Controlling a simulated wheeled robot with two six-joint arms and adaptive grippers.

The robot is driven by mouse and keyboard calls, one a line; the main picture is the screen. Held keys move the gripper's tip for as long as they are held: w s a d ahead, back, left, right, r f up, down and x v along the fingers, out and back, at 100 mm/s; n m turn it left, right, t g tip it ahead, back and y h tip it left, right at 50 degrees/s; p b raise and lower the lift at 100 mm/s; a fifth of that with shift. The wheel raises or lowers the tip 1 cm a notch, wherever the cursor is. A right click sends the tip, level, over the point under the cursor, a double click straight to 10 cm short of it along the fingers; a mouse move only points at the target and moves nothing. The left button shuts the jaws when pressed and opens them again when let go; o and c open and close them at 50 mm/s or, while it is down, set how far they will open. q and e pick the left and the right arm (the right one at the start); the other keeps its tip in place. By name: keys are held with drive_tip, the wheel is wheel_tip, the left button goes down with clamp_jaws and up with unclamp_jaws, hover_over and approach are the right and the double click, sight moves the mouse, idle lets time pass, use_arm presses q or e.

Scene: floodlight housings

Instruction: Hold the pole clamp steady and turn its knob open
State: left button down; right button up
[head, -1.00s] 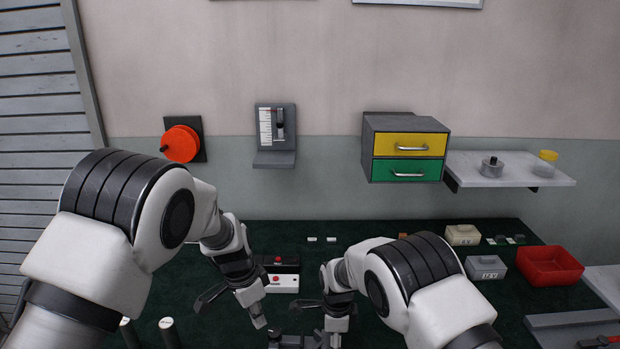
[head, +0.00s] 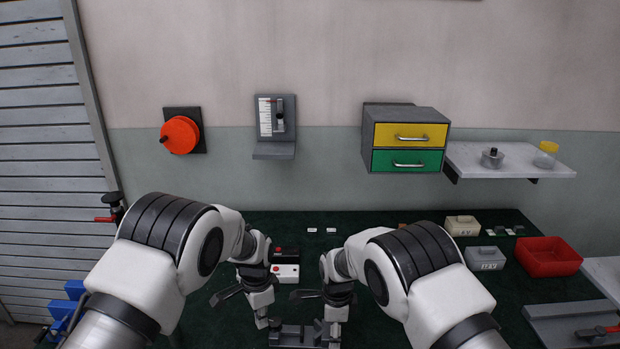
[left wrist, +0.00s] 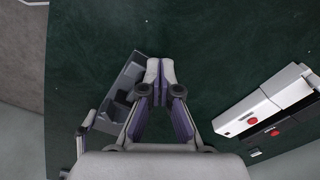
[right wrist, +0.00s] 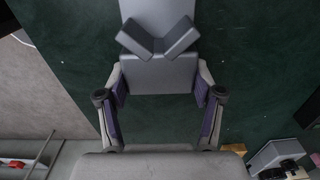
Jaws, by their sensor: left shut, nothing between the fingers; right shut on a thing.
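The grey pole clamp (head: 292,336) lies on the dark green bench top at the bottom of the head view, partly cut off. In the right wrist view a grey block with a V-shaped saddle (right wrist: 160,70) sits between the fingers of my right gripper (right wrist: 158,82), which is shut on its sides. In the head view my right gripper (head: 334,335) is at the clamp's right end. My left gripper (head: 262,321) is shut and empty at its left end. In the left wrist view its fingertips (left wrist: 160,68) are together beside the grey clamp (left wrist: 126,82). I cannot make out the knob.
Black and white boxes with red buttons (head: 285,272) stand just behind the left gripper. A red bin (head: 548,256), pale boxes (head: 486,258) and a grey tray (head: 570,322) are on the right. Drawers (head: 408,135) and a shelf (head: 510,160) hang on the wall.

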use_arm(q)
drive_tip(key=shift+d, duration=0.15)
idle(0.3)
drive_tip(key=shift+s, duration=0.15)
drive_tip(key=shift+s+d, duration=0.2)
drive_tip(key=shift+s, duration=0.2)
drive_tip(key=shift+s+d, duration=0.3)
drive_tip(key=shift+s, duration=0.1)
drive_tip(key=shift+d, duration=0.1)
drive_tip(key=shift+s, duration=0.15)
drive_tip(key=shift+s, duration=0.2)
wheel_tip(320, 180, up, 6)
drive_tip(key=shift+a, duration=0.3)
